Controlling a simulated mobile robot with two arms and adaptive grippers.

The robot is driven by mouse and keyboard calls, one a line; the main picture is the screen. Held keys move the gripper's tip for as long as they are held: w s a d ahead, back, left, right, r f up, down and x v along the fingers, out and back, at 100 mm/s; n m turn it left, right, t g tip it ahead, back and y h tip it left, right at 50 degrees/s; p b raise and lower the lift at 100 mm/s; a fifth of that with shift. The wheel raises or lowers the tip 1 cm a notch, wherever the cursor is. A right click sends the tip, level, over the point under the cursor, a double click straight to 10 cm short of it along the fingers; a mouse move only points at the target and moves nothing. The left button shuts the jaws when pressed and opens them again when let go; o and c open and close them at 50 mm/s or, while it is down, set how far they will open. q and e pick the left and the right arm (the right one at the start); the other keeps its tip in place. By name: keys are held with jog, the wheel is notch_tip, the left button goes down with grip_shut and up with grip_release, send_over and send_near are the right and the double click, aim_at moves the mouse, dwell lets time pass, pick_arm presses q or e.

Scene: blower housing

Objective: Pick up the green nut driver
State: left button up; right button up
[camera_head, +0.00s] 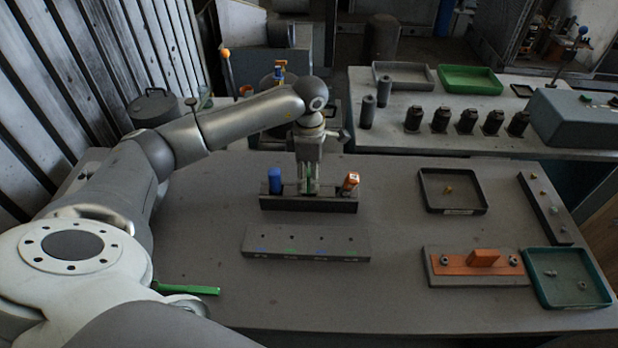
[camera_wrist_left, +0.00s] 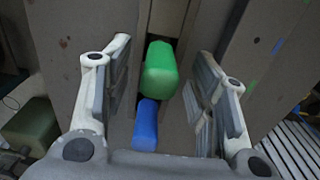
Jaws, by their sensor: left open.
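The green nut driver (camera_head: 309,182) stands in a dark rack (camera_head: 308,205) between a blue-handled driver (camera_head: 275,181) and an orange-handled one (camera_head: 350,183). My left gripper (camera_head: 309,190) points down over the middle of the rack. In the left wrist view the green handle (camera_wrist_left: 160,70) lies between the two open fingers (camera_wrist_left: 160,85), with a visible gap on each side. The blue handle (camera_wrist_left: 146,122) shows just below it in that view. The green driver's shaft is hidden. My right gripper is not in view.
A grey block with small holes (camera_head: 306,243) lies in front of the rack. A green bar (camera_head: 186,289) lies at the table's front left. A black tray (camera_head: 453,205), an orange part on a plate (camera_head: 484,260) and a teal tray (camera_head: 601,290) are at right.

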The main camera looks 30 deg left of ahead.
pick_arm(q)
jog(key=shift+f, duration=0.35)
jog(key=shift+c, duration=0.4)
grip_shut()
notch_tip(320, 180, up, 9)
jog(key=b, duration=0.3)
jog(key=shift+w+f, duration=0.1)
jog(key=shift+r, duration=0.65)
